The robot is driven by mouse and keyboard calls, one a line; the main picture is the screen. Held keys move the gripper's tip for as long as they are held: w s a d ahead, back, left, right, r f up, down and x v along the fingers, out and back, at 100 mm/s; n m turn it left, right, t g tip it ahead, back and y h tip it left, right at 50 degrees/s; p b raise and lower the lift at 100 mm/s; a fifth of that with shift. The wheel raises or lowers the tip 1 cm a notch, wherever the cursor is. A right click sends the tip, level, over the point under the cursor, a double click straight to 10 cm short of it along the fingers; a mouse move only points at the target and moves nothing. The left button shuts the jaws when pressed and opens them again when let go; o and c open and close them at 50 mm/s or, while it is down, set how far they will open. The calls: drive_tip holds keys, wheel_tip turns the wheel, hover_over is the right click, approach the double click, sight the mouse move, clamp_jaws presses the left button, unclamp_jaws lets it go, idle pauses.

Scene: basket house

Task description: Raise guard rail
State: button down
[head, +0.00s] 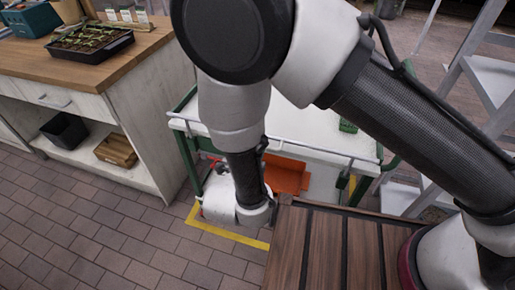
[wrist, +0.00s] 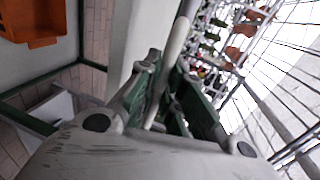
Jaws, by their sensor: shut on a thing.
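A green-framed cart (head: 186,160) with a pale top stands below my arm. A thin light grey rail (head: 325,156) runs along its near top edge in the head view. In the wrist view a light grey bar (wrist: 174,45) runs between the fingers of my gripper (wrist: 164,78). The gripper is shut on this bar, which looks like the guard rail. In the head view my gripper (head: 222,203) is low at the cart's near side, and its fingertips are hidden. I cannot tell from the head view which part of the rail is held.
An orange bin (head: 287,176) sits low inside the cart and shows in the wrist view (wrist: 38,22). A wooden-topped bench (head: 150,45) with a seedling tray (head: 88,41) stands left. A brown slatted surface (head: 325,250) lies close at front right. Brick floor (head: 80,225) is clear at left.

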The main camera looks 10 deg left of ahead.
drive_tip(key=shift+r, duration=0.3)
drive_tip(key=c, duration=1.5)
unclamp_jaws()
drive_tip(key=shift+c, duration=0.2)
drive_tip(key=shift+s, duration=0.1)
drive_tip(key=d+v, duration=0.1)
drive_tip(key=v, duration=1)
drive_tip(key=shift+s+a, duration=0.45)
drive_tip(key=shift+w+r, duration=0.1)
